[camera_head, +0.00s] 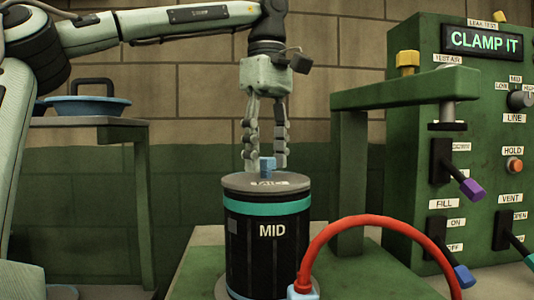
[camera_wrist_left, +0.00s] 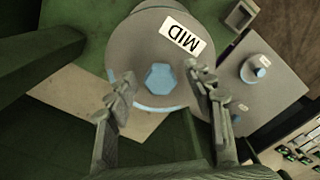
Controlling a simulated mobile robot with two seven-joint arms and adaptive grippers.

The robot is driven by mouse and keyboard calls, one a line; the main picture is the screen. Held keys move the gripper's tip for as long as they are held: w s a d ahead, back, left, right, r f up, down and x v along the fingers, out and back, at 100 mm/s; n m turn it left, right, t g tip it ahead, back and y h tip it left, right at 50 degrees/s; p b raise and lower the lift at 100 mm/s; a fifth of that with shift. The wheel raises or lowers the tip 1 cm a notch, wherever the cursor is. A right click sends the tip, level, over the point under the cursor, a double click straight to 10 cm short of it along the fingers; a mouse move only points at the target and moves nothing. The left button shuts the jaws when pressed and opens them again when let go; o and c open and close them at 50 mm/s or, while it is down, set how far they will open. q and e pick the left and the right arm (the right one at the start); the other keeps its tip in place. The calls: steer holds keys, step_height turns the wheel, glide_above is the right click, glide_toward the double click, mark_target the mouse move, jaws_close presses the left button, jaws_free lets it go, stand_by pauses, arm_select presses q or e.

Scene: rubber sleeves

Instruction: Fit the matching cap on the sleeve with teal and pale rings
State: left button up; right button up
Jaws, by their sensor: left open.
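The black sleeve (camera_head: 268,255) stands upright on the green bench, with a teal ring near its top and a MID label. A pale ring shows low on it, partly hidden by the hose. A grey cap (camera_head: 235,183) with a MID label and a blue hexagonal knob (camera_head: 267,168) lies flat on top of the sleeve. The cap (camera_wrist_left: 135,50) and knob (camera_wrist_left: 162,79) also show in the left wrist view. My left gripper (camera_head: 266,157) is open, pointing down, its fingertips on either side of the knob and apart from it. My right gripper is not in view.
A red hose (camera_head: 375,222) arches in front of the sleeve's right side. A green clamp frame (camera_head: 400,95) and a control panel (camera_head: 450,100) reading CLAMP IT stand right. A blue dish (camera_head: 88,105) is left.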

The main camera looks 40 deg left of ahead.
mark_target(267, 158)
arm_select(q)
steer(key=shift+r, duration=3.75)
